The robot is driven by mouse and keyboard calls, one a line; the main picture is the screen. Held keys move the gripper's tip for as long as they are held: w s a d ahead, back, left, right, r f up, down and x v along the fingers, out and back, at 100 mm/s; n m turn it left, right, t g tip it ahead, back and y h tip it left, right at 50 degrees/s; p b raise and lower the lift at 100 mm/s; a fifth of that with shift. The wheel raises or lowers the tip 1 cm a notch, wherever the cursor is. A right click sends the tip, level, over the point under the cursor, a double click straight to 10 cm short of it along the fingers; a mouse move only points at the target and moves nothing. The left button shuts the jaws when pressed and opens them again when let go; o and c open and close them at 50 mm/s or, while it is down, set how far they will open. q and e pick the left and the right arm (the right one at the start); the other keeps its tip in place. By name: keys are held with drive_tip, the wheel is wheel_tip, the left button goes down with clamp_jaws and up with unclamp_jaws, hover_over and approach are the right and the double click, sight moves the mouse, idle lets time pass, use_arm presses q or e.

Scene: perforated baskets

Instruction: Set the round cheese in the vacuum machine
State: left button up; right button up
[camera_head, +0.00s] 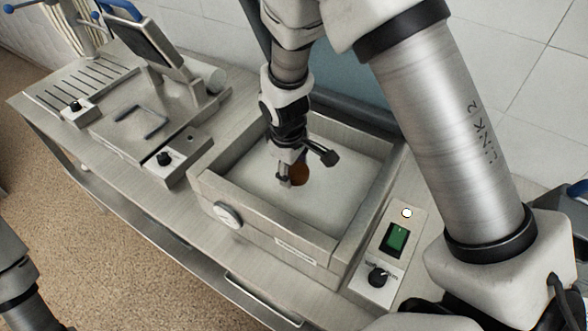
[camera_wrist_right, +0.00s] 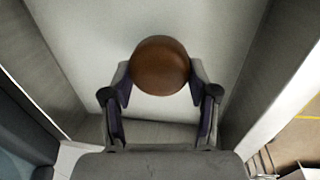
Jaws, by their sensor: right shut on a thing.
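The round cheese (camera_head: 300,174) is brown and sits between the fingers of my right gripper (camera_head: 291,178), inside the chamber of the vacuum machine (camera_head: 276,244). In the right wrist view the cheese (camera_wrist_right: 160,66) shows as a round brown disc, with the right gripper's fingers (camera_wrist_right: 160,90) shut on it from both sides. The pale chamber floor (camera_wrist_right: 105,35) lies beyond it. I cannot tell whether the cheese touches the floor. The machine's lid is up behind the arm. My left gripper is out of view; only a part of my left arm shows at the lower left.
The chamber walls (camera_head: 377,190) stand close around the right gripper. A control panel with a green switch (camera_head: 396,239) and a black knob is right of the chamber.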

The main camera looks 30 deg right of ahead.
sight(293, 174)
drive_tip(key=f, duration=0.2)
drive_tip(key=w+f, duration=0.1)
drive_tip(key=shift+w+d+f, duration=0.1)
drive_tip(key=shift+d+f, duration=0.1)
drive_tip(key=shift+d, duration=0.2)
drive_tip(key=shift+w+f, duration=0.1)
drive_tip(key=shift+c, duration=0.6)
drive_tip(key=shift+s+a+r, duration=0.2)
drive_tip(key=shift+s+a, duration=0.05)
drive_tip(key=shift+s, duration=0.05)
drive_tip(key=shift+s+f, duration=0.1)
drive_tip(key=shift+s, duration=0.05)
drive_tip(key=o, duration=0.9)
drive_tip(key=shift+f, duration=0.1)
drive_tip(key=o, duration=0.4)
drive_tip(key=shift+w+d, duration=0.1)
drive_tip(key=shift+w, duration=0.1)
drive_tip(key=shift+w+f, duration=0.1)
drive_tip(key=shift+r, duration=0.25)
drive_tip(key=r, duration=0.3)
drive_tip(key=a+r, duration=0.1)
drive_tip(key=r, duration=0.3)
drive_tip(key=s+r+b, duration=0.1)
drive_tip(key=r, duration=0.3)
drive_tip(key=shift+a+r, duration=0.25)
drive_tip(key=shift+s+r, duration=0.1)
drive_tip(key=shift+r, duration=0.15)
